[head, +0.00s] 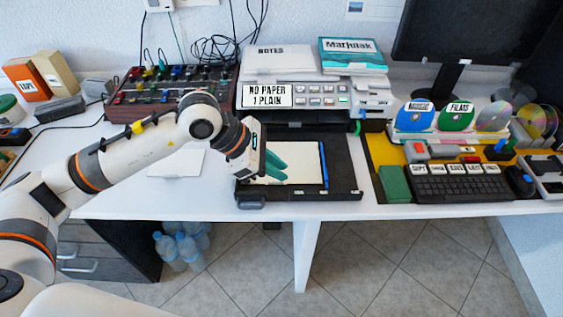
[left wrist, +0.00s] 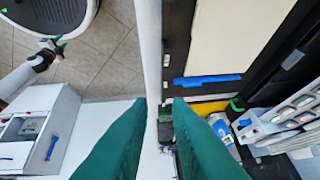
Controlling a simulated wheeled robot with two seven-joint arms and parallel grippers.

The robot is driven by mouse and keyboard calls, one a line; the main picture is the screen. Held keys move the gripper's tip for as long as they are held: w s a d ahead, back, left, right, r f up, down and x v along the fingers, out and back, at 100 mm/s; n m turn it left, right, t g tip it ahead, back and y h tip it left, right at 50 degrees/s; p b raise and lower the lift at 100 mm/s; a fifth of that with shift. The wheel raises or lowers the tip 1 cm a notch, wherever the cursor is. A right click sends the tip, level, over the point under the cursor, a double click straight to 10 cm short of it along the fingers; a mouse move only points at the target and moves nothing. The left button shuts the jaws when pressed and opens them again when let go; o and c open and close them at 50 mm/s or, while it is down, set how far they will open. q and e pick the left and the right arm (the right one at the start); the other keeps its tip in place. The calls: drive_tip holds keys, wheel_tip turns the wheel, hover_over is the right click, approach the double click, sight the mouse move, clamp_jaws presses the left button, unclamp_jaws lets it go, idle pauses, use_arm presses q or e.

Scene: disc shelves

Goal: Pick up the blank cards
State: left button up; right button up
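A cream blank stack (head: 304,160), which looks like the blank cards, lies in a black open tray (head: 343,178) in front of the printer. I cannot tell how many sheets it holds. My left gripper (head: 279,166) is over the left part of the stack and hides some of it. In the left wrist view its green fingers (left wrist: 160,103) are apart with nothing between them, and the cream surface (left wrist: 225,35) lies beyond them. My right gripper (left wrist: 54,44) shows small in the left wrist view, away over the floor, its fingers seemingly apart.
The printer (head: 313,93), labelled "NO PAPER 1 PLAIN", stands behind the tray. A flat white sheet-like thing (head: 176,163) lies left. A yellow mat (head: 385,152) with a keyboard (head: 458,188) is right.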

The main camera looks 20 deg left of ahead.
use_arm(q)
drive_tip(key=w+a+f+y, duration=0.1)
drive_tip(key=w+a+y, duration=0.1)
drive_tip(key=a+y, duration=0.3)
drive_tip(key=h, duration=0.1)
hover_over(271, 182)
drive_tip(key=s+a, duration=0.1)
drive_tip(key=a, duration=0.1)
drive_tip(key=shift+t, duration=0.3)
drive_tip(key=f, duration=0.4)
drive_tip(key=shift+s+d+f, duration=0.2)
drive_tip(key=shift+d+f, duration=0.05)
drive_tip(key=shift+f, duration=0.15)
drive_tip(key=shift+s+p+x, duration=0.15)
drive_tip(key=shift+p+x, duration=0.15)
drive_tip(key=shift+x, duration=1.3)
drive_tip(key=shift+s+p+x, duration=0.1)
drive_tip(key=shift+p+x, duration=0.2)
drive_tip(key=shift+x, duration=1.25)
drive_tip(key=shift+a+f, duration=0.15)
clamp_jaws()
